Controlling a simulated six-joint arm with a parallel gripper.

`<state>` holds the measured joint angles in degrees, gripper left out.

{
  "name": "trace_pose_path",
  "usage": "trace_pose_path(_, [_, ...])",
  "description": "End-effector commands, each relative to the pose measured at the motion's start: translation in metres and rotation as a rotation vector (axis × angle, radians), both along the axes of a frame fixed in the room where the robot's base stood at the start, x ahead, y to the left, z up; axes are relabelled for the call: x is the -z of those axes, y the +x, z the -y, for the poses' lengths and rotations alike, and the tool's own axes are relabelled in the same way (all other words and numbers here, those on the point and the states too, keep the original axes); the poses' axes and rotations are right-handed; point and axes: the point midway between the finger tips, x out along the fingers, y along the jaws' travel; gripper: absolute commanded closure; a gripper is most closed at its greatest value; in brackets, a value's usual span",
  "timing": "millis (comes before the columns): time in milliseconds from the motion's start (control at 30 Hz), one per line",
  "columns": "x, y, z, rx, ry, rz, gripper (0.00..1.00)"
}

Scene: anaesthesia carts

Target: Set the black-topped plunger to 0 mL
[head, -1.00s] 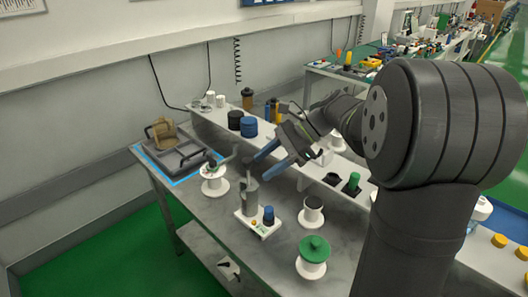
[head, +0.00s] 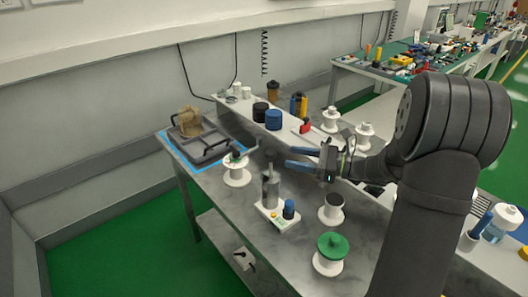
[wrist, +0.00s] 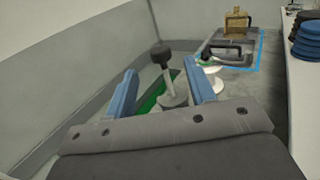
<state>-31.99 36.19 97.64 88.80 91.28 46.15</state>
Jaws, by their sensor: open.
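The black-topped plunger (wrist: 161,54) shows in the wrist view as a dark round knob on a thin light rod. The rod stands out of a grey barrel (wrist: 173,101). In the head view the grey barrel (head: 270,190) stands upright on a white base (head: 277,219), with the dark knob (head: 270,156) above it. My gripper (head: 288,157) has its blue fingers apart and empty, pointing left toward the knob. In the wrist view the knob and rod appear between the blue fingers of my gripper (wrist: 160,72). Contact is not visible.
A blue-capped cylinder (head: 289,209) shares the white base. White spools stand around: one at left (head: 237,176), one at right (head: 331,212) and a green-topped one (head: 331,246) in front. A tray with handles (head: 205,148) lies at the far left. A raised shelf runs behind.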

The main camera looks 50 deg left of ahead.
Motion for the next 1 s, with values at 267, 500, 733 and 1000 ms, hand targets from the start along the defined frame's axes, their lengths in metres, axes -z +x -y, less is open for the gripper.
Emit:
trace_pose_path(267, [0.000,-0.033,-0.048,-0.005,0.000,0.000,0.50])
trace_pose_path(500, [0.000,-0.051,-0.074,-0.003,-0.001,0.001,0.50])
trace_pose_path(733, [0.000,-0.055,-0.081,0.000,0.000,0.000,0.50])
trace_pose_path(1000, [0.000,-0.054,-0.081,0.000,0.000,0.000,0.66])
